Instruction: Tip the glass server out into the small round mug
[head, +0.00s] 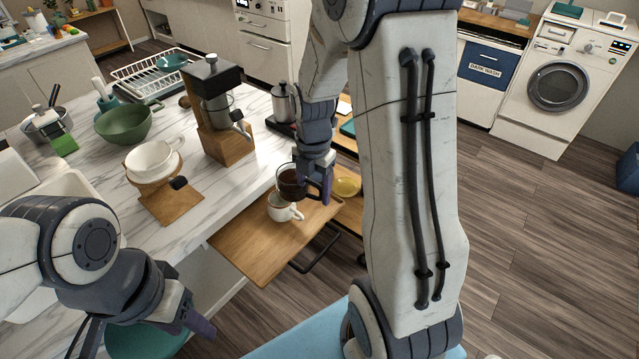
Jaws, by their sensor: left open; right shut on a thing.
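The glass server (291,184), with dark liquid in it, is held in my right gripper (322,183), which is shut on it. The server is directly above the small round mug (283,209) and looks slightly tilted; I cannot tell whether liquid is flowing. The mug is white and stands upright on the pulled-out wooden board (262,247), its top partly hidden by the server. My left gripper (196,318) is open and empty at the lower left, in front of the counter and away from both things.
A white dripper on a wooden stand (170,200) and a coffee grinder (221,110) stand on the marble counter. A green bowl (128,124) is further left. The board's front part is clear.

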